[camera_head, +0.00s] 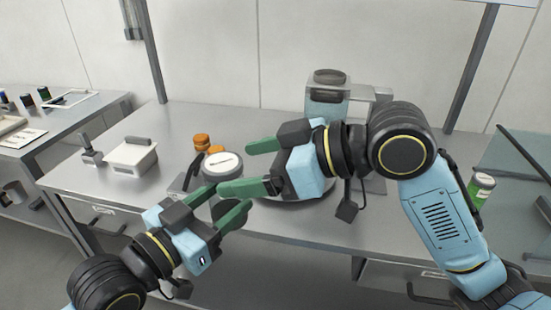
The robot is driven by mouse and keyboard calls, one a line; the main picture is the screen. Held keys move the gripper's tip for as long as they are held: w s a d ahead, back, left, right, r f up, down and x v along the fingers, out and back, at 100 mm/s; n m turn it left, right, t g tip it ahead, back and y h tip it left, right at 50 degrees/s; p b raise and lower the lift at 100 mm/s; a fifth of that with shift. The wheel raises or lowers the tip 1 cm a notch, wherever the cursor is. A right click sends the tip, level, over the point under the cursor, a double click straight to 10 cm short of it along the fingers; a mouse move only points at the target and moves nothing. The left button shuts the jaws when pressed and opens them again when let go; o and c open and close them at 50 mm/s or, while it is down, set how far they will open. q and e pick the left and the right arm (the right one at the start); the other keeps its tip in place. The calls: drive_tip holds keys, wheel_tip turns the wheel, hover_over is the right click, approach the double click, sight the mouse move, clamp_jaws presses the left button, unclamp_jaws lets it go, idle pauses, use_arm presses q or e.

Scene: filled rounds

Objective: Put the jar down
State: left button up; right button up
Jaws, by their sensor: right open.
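A jar with a white lid (223,162) shows near the middle. Its lower part is mostly hidden behind the green fingers. My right gripper (232,168) is open, its two green fingers spread and pointing left, with their tips beside the jar's lid. My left gripper (232,195) comes from below left, just under the jar, with its green fingers apart. A dark rounded surface shows between them, and I cannot tell whether they press on the jar or whether the jar rests on the table.
A round grey plate lies partly behind my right gripper. A side table (85,102) stands at left.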

sight(211, 173)
drive_tip(key=x, duration=0.7)
drive_tip(key=shift+w+a+f, duration=0.1)
drive_tip(key=shift+a+f, duration=0.05)
drive_tip(key=shift+a, duration=0.05)
drive_tip(key=c, duration=1)
use_arm(q)
drive_tip(key=o, duration=0.7)
use_arm(e)
drive_tip(key=shift+c, duration=1.2)
use_arm(q)
drive_tip(key=o, duration=0.5)
use_arm(e)
drive_tip(key=shift+c, duration=0.2)
